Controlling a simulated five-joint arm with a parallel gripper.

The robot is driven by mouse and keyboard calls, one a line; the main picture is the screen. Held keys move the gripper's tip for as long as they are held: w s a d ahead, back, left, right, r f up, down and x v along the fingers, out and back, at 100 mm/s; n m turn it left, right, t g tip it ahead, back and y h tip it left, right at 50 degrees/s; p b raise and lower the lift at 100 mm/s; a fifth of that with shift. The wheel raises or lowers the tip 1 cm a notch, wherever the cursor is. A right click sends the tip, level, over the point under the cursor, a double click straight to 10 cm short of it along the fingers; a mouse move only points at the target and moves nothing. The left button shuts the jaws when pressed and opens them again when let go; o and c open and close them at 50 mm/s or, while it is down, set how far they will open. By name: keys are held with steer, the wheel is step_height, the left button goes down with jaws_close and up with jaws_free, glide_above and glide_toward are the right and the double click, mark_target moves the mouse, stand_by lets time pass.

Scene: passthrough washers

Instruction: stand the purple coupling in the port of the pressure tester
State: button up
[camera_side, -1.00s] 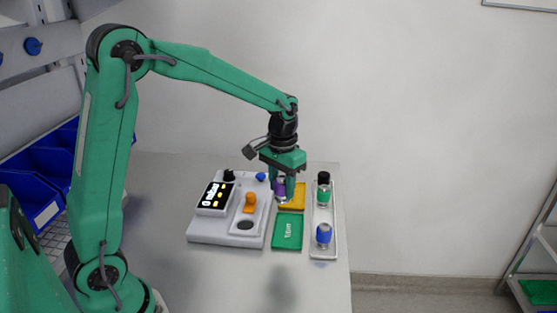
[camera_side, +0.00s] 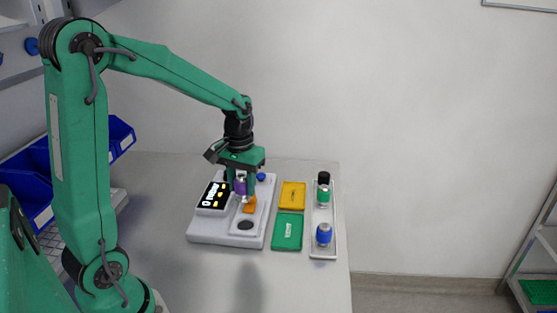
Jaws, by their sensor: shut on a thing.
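My gripper (camera_side: 241,190) is shut on the purple coupling (camera_side: 240,186) and holds it upright over the pressure tester. The pressure tester (camera_side: 205,235) is a pale grey block with a lit display (camera_side: 215,197) on its left and a dark round spot (camera_side: 245,225) near its front. I cannot tell whether the coupling touches the tester. The port is not clearly made out.
A yellow tray (camera_side: 292,194) and a green tray (camera_side: 288,231) lie right of the tester. A white rack (camera_side: 322,255) holds a green-banded coupling (camera_side: 323,194) and a blue coupling (camera_side: 323,234). A blue knob (camera_side: 261,177) sits at the tester's back.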

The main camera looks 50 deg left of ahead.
mark_target(243, 198)
steer(key=shift+f, duration=2.2)
steer(key=shift+f, duration=2.3)
stand_by(0.6)
stand_by(0.5)
steer(key=o, duration=1.5)
steer(key=shift+o, duration=0.2)
steer(key=shift+r, duration=0.1)
steer(key=shift+r, duration=3.95)
